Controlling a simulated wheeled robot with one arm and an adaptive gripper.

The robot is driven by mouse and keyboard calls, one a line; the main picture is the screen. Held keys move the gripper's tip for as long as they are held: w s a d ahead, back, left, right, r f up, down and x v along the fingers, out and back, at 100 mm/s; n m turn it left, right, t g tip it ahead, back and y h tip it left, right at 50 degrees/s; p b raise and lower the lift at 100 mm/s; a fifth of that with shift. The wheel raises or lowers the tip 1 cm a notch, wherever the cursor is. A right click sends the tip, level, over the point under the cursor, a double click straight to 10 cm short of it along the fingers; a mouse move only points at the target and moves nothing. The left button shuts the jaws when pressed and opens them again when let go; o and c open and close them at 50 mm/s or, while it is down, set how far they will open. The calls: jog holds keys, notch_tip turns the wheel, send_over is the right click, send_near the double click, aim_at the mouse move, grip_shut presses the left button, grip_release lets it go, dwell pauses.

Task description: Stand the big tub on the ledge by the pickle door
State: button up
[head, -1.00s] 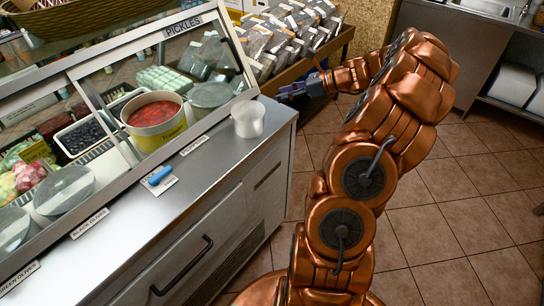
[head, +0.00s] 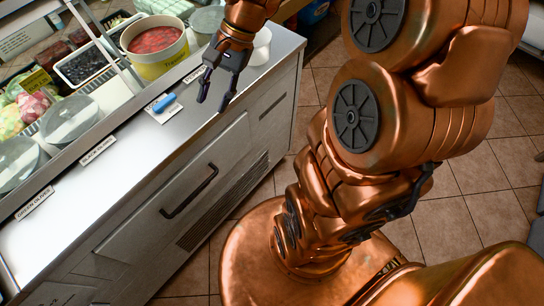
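A big yellow-rimmed tub (head: 157,66) with red contents stands in the display case, behind the counter's front ledge (head: 140,145). My gripper (head: 214,92) hangs over the ledge to the right of the tub and nearer. Its dark fingers are apart, point down and hold nothing. A small white tub (head: 262,47) stands on the ledge's far right end, partly hidden behind my gripper. A label (head: 195,73) lies on the ledge near the big tub, partly hidden by my gripper, so I cannot read it all.
A blue cylindrical object (head: 164,102) lies on a white card on the ledge. Labels for black olives (head: 97,150) and green olives (head: 35,203) lie farther left. A tray of dark olives (head: 83,67) and lidded bowls (head: 69,119) sit in the case. The ledge's middle is mostly bare.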

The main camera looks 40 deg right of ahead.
jog(key=s+f+n+h, duration=0.1)
jog(key=s+n+h, duration=0.2)
jog(key=s, duration=0.6)
jog(key=s+d+f+n+g+h, duration=0.1)
jog(key=s+f+n+h, duration=0.1)
jog(key=s+n, duration=0.5)
jog(key=shift+s+n+h, duration=0.3)
jog(key=shift+s+h, duration=0.4)
jog(key=shift+s, duration=0.35)
notch_tip(320, 180, up, 3)
jog(key=p, duration=0.3)
jog(key=shift+r, duration=0.15)
